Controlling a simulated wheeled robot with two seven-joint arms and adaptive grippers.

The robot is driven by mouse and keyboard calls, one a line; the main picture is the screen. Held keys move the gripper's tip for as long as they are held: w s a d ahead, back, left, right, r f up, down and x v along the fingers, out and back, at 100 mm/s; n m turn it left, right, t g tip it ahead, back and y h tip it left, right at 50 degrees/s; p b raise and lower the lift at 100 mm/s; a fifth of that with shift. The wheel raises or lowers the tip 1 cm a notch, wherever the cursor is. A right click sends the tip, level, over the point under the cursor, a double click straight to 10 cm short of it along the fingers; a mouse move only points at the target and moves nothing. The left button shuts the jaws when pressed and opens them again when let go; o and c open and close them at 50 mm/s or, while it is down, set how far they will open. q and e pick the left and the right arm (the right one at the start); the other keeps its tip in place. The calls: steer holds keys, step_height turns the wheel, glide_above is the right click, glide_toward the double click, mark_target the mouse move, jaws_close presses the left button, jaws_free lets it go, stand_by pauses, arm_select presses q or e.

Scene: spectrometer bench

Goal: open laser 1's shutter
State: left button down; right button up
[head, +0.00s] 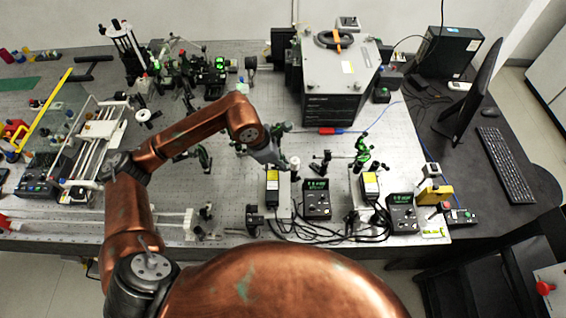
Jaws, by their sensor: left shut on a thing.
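Two small laser heads with yellow labels stand at the right part of the optical bench: a left one (272,188) and a right one (370,186). Each has a black controller with a green display beside it, a left controller (317,200) and a right controller (402,214). I cannot read which laser is number 1. My left gripper (283,161) reaches down at the back end of the left laser head and is shut on a small part there, apparently its shutter. The gripper hides that part, so I cannot tell the shutter's position. My right gripper is out of view.
A large grey instrument box (338,75) stands behind the lasers. A post-mounted optic (320,163) is close to the right of my left gripper, and green optics (362,150) stand further right. Black cables (335,231) lie in front. A monitor (470,98) and keyboard (505,158) are at right.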

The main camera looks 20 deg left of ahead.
arm_select(q)
steer(key=shift+d, duration=0.1)
steer(key=shift+w+d+y, duration=0.15)
steer(key=shift+y, duration=0.35)
steer(key=shift+w+d+f+g+y+b, duration=0.1)
steer(key=shift+d+g+y+b, duration=0.1)
steer(key=shift+y, duration=0.3)
steer(key=shift+d+f+g+y+b, duration=0.1)
steer(key=shift+g+y+b, duration=0.1)
steer(key=shift+y, duration=0.3)
steer(key=shift+d+f+g+y+b, duration=0.1)
steer(key=shift+f+g+y+b, duration=0.15)
steer(key=shift+y, duration=0.4)
steer(key=shift+d+f+g+y+b, duration=0.15)
steer(key=shift+y+b, duration=0.15)
steer(key=shift+y, duration=0.3)
steer(key=shift+d+f+g+y+b, duration=0.1)
steer(key=shift+f+g+y+b, duration=0.15)
steer(key=shift+y, duration=0.4)
steer(key=shift+r, duration=0.1)
steer(key=c, duration=2)
jaws_free()
